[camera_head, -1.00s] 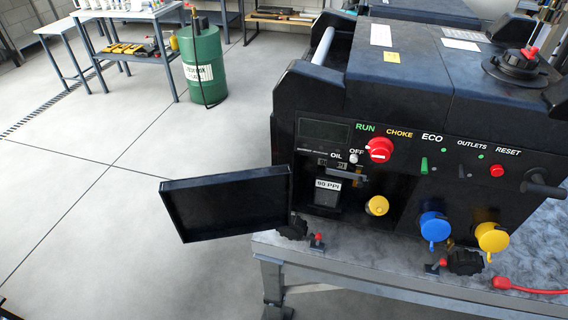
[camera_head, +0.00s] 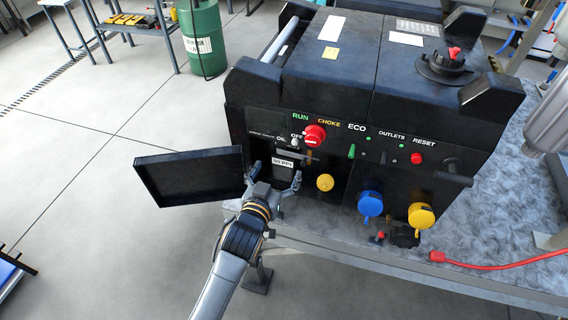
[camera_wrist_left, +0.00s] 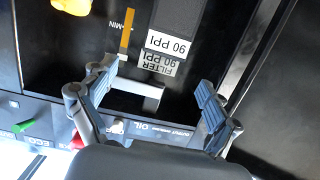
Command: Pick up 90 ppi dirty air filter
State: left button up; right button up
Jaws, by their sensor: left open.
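The 90 ppi dirty air filter (camera_head: 283,172) is a dark block with a white "90 PPI" label, in an open compartment in the front of a black generator (camera_head: 340,150). In the left wrist view the filter (camera_wrist_left: 180,16) is dark, with its label near a second "FILTER 90 PPI" label. My left gripper (camera_head: 275,182) is at the compartment opening, in front of the filter. In the left wrist view its fingers (camera_wrist_left: 158,80) are spread wide, with nothing between their tips. I cannot tell whether they touch the filter. My right gripper is not in view.
The compartment's black door (camera_head: 190,180) stands open to the left. A red cable (camera_head: 470,264) lies on the grey table (camera_head: 490,235).

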aim_at(282, 158)
pick_arm(q)
jog(key=x, duration=0.2)
jog(key=p+x, duration=0.1)
jog(key=x, duration=0.2)
jog(key=shift+w+a+f+p, duration=0.15)
jog(key=shift+w+p, duration=0.2)
jog(key=shift+w, duration=0.1)
jog(key=shift+w+f, duration=0.2)
jog(key=shift+w, duration=0.15)
jog(key=c, duration=1.5)
jog(key=shift+o, duration=0.2)
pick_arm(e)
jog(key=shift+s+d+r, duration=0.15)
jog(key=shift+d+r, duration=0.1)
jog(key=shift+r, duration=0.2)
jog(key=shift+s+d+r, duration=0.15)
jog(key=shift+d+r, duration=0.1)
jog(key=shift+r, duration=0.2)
pick_arm(q)
jog(key=shift+r, duration=0.1)
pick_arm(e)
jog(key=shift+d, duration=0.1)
